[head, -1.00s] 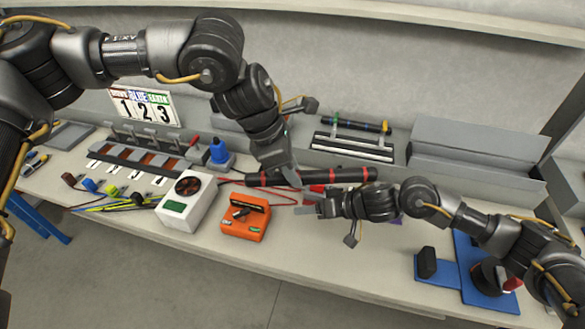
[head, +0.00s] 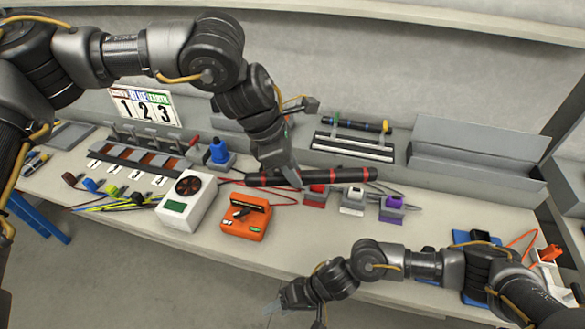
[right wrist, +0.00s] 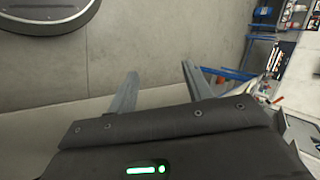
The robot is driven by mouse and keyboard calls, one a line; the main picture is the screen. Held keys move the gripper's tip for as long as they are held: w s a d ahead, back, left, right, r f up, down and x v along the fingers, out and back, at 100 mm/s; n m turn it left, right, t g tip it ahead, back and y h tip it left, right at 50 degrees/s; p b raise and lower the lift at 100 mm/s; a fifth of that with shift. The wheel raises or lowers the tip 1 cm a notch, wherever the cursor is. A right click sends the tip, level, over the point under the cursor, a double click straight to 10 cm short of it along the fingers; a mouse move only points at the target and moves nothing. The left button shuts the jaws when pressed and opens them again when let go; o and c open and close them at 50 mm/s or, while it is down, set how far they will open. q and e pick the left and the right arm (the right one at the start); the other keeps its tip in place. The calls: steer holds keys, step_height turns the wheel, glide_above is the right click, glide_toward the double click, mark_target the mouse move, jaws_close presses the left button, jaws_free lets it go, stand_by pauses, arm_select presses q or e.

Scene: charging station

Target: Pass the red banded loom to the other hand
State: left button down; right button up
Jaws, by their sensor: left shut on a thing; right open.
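The red banded loom (head: 345,174) is a long black rod with red bands, held level above the back part of the bench in the head view. My left gripper (head: 296,182) is shut on it left of its middle, and the fingers hide a little of it. My right gripper (head: 272,305) is low at the front, apart from the loom and off the bench's front edge. In the right wrist view its two fingers (right wrist: 160,78) are spread with nothing between them.
An orange device (head: 245,228) and a white fan box (head: 186,205) stand to the left. Another dark rod (head: 350,122) lies on a rear rack.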

steer(key=s+a+f+n+g+h, duration=0.15)
steer(key=s+f+n+g, duration=0.25)
steer(key=s+f+n, duration=0.4)
steer(key=s+a+f+n+g+h, duration=0.1)
steer(key=s+a+f+n+g, duration=0.1)
steer(key=s+f+n+g, duration=0.5)
steer(key=a+r+m+t+y, duration=0.1)
steer(key=a+m+t+y, duration=0.25)
steer(key=a+t, duration=0.3)
steer(key=w+d+f+m+t+h, duration=0.1)
steer(key=w+d+f+m+t, duration=0.3)
steer(key=d+f, duration=0.3)
steer(key=w+d+f+m+t+h, duration=0.1)
steer(key=w+d+f+m+t, duration=0.1)
steer(key=d+f+m+t, duration=0.35)
steer(key=s+d+f+m+h, duration=0.1)
steer(key=s+d+f+h, duration=0.1)
steer(key=s+d, duration=0.3)
steer(key=s+d+f+g+h, duration=0.1)
steer(key=s+d+f+h, duration=0.2)
steer(key=d, duration=1.1)
steer(key=s+d+f+m+g+h, duration=0.1)
steer(key=s+d+f+h, duration=0.2)
steer(key=s+d+f, duration=0.2)
steer(key=shift+s+d+f+m, duration=0.2)
steer(key=shift+s+d+m, duration=0.1)
steer(key=shift+s+d, duration=1.75)
steer(key=shift+w+d, duration=0.2)
steer(key=shift+w, duration=0.05)
